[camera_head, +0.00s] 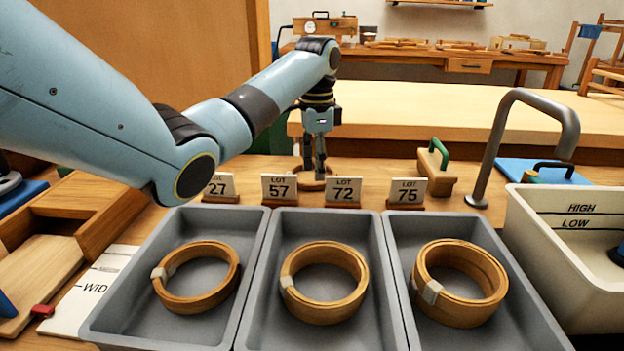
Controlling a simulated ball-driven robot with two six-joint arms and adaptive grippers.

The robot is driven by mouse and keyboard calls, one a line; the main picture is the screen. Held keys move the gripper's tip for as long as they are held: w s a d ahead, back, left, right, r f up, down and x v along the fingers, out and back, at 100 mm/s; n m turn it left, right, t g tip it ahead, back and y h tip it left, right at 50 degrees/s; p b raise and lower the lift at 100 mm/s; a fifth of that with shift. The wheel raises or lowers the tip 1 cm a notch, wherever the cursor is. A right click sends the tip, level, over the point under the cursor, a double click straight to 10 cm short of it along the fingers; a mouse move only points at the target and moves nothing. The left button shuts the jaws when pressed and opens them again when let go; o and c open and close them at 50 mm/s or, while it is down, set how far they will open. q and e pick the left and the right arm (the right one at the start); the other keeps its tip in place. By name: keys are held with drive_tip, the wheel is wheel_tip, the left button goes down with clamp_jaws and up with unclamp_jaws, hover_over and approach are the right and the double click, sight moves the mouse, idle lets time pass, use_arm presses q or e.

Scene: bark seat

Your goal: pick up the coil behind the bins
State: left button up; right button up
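A brown coil (313,184) lies on the wooden bench behind the grey bins. Only a small part of it shows, in the gap between the LOT 57 card (279,187) and the LOT 72 card (343,190). My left gripper (314,172) points straight down at this coil, its fingertips at or just above it. The two fingers look close together. I cannot tell whether they grip the coil's band. My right gripper is not in view.
Three grey bins, left (138,322), middle (256,322) and right (402,311), each hold a tied coil. Behind them stand the 27 (219,187) and LOT 75 (407,192) cards. A grey bent pipe (489,145) and a white tub (545,262) are at right.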

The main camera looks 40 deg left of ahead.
sight(317, 184)
use_arm(q)
wheel_tip(317, 184, down, 4)
drive_tip(key=shift+w+a+b, duration=0.1)
drive_tip(key=shift+w+b, duration=0.05)
drive_tip(key=shift+b, duration=0.35)
drive_tip(key=shift+r, duration=0.1)
drive_tip(key=shift+c, duration=0.9)
clamp_jaws()
